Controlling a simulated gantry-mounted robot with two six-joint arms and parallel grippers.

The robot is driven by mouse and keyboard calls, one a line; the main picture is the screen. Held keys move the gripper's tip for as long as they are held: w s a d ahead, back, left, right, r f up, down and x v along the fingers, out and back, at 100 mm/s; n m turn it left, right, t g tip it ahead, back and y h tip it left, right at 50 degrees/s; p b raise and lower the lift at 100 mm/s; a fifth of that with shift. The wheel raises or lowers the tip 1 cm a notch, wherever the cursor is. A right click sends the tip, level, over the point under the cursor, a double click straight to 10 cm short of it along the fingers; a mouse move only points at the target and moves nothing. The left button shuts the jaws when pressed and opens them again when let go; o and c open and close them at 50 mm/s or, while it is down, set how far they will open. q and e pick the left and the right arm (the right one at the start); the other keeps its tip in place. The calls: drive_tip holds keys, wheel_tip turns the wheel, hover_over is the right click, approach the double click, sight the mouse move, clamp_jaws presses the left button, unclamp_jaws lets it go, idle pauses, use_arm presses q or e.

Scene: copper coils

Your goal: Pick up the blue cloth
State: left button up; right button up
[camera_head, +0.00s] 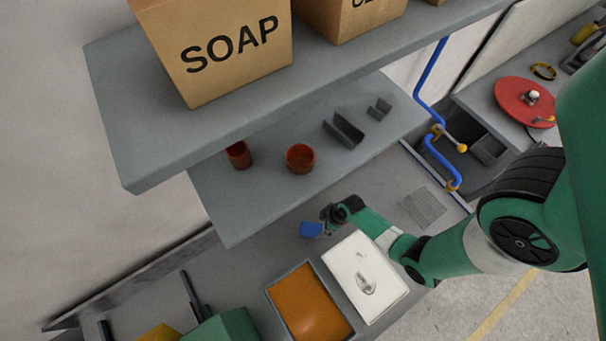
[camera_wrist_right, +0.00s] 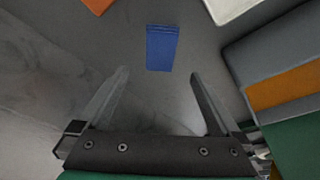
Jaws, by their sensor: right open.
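The blue cloth (camera_head: 311,229) lies on the grey counter, left of the white board and just beyond the orange tray. In the right wrist view the cloth (camera_wrist_right: 162,48) is a small flat folded rectangle, ahead of the fingertips and roughly centred between them. My right gripper (camera_head: 329,217) is close beside the cloth in the head view. In the wrist view its two fingers (camera_wrist_right: 158,73) are spread wide with nothing between them. I do not see my left gripper.
A grey-rimmed orange tray (camera_head: 349,326) and a white board (camera_head: 348,265) lie near the cloth. A green object (camera_head: 225,326) is at the lower left. Above are a shelf with red-brown pots (camera_head: 300,158) and a higher one with a SOAP box (camera_head: 220,50). A sink (camera_head: 488,149) is at right.

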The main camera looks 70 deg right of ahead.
drive_tip(key=b, duration=0.5)
hover_over(312, 229)
drive_tip(key=s, duration=0.2)
wheel_tip(312, 229, down, 6)
drive_tip(key=shift+d+r, duration=0.1)
drive_tip(key=shift+d, duration=0.05)
drive_tip(key=shift+w, duration=0.15)
drive_tip(key=b+x, duration=0.3)
drive_tip(key=x, duration=0.1)
drive_tip(key=shift+w+f+b, duration=0.1)
drive_tip(key=shift+f+b, duration=0.25)
drive_tip(key=shift+w+f, duration=0.15)
drive_tip(key=shift+f, duration=0.25)
